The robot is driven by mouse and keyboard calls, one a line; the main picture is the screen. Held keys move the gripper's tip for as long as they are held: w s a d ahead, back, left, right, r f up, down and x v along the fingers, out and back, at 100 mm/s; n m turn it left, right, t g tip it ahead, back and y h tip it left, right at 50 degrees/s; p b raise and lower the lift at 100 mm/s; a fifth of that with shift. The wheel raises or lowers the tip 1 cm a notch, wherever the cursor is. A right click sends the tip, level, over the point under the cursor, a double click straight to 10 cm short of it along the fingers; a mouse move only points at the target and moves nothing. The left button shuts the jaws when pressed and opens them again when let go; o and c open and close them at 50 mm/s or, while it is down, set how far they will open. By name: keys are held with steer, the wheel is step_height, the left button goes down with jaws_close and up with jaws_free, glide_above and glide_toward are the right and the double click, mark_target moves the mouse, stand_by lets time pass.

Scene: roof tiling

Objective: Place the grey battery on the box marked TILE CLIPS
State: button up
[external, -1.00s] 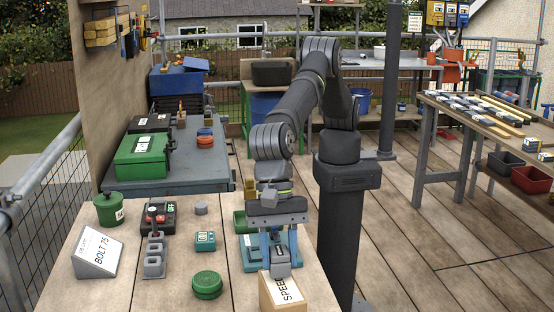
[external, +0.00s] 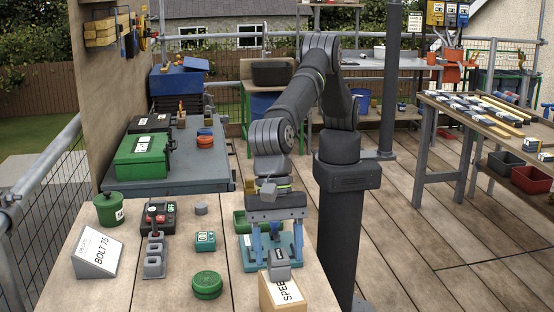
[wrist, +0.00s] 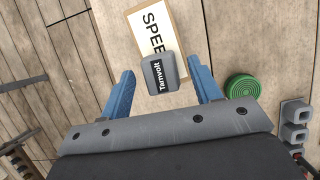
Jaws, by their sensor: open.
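The grey battery (external: 279,271), with a dark label, is at the near end of the bench, overlapping the rear edge of a tan box (external: 266,292) whose white label begins "SPEE". In the wrist view the battery (wrist: 165,73) lies between the fingers and covers part of the label; I cannot tell whether it rests on the box. My gripper (external: 277,248) is open, with blue fingers on either side of the battery and gaps on both sides. No words TILE CLIPS are legible in any view.
A green round tin (external: 207,286) and a small teal box (external: 205,241) stand to the left. A teal-based item (external: 251,264) sits behind the tan box.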

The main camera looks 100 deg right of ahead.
steer(key=v, duration=1)
steer(key=shift+d+r, duration=0.2)
steer(key=shift+r, duration=0.05)
steer(key=shift+f, duration=0.1)
steer(key=x, duration=1.2)
steer(key=shift+a+f, duration=0.15)
steer(key=shift+f, duration=0.05)
step_height(320, 180, up, 3)
steer(key=shift+f, duration=0.1)
steer(key=shift+r, duration=0.65)
